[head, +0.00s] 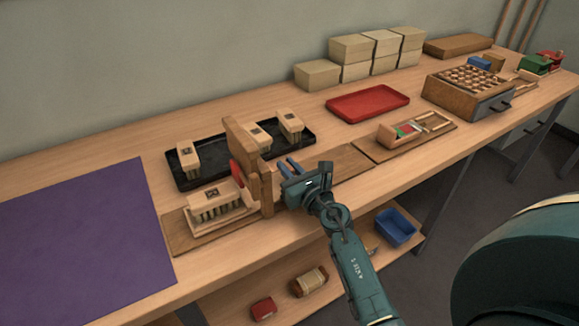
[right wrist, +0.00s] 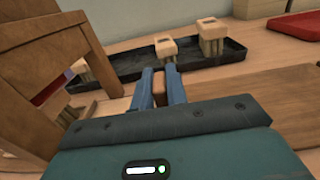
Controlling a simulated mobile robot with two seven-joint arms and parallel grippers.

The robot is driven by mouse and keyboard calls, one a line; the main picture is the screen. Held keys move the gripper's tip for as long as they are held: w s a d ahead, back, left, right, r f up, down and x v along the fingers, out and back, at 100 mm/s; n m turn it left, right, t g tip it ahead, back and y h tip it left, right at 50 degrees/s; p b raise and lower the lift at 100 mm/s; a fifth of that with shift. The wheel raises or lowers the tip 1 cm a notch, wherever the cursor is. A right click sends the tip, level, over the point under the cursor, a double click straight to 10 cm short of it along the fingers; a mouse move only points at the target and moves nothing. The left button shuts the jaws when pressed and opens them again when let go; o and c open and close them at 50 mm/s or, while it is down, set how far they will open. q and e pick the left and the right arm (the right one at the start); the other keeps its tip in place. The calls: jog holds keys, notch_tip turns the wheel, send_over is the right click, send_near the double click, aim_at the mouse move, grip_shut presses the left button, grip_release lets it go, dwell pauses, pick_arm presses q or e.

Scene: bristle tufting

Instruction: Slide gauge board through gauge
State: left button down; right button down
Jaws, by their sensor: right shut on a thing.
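The wooden gauge (head: 246,150) stands upright on the bench, with a red part on its left side. It also shows at the left of the right wrist view (right wrist: 50,60). The flat brown gauge board (head: 180,238) lies at the gauge's foot, and a brown board surface (head: 345,163) continues on the right side. A bristled brush block (head: 218,203) sits on it just left of the gauge. My right gripper (head: 291,167) is just right of the gauge. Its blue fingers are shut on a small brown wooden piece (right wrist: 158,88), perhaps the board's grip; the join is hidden.
A black tray (head: 180,182) with several brushes stands behind the gauge. A purple mat (head: 75,235) lies left. A red tray (head: 368,103), stacked tan blocks (head: 352,70) and a wooden drawer box (head: 452,97) stand farther right. A lower shelf holds a blue bin (head: 395,228).

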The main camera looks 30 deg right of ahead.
jog(key=c, duration=1.4)
grip_release()
jog(key=s, duration=0.8)
jog(key=s+d, duration=0.1)
jog(key=s, duration=0.4)
jog(key=shift+b, duration=0.4)
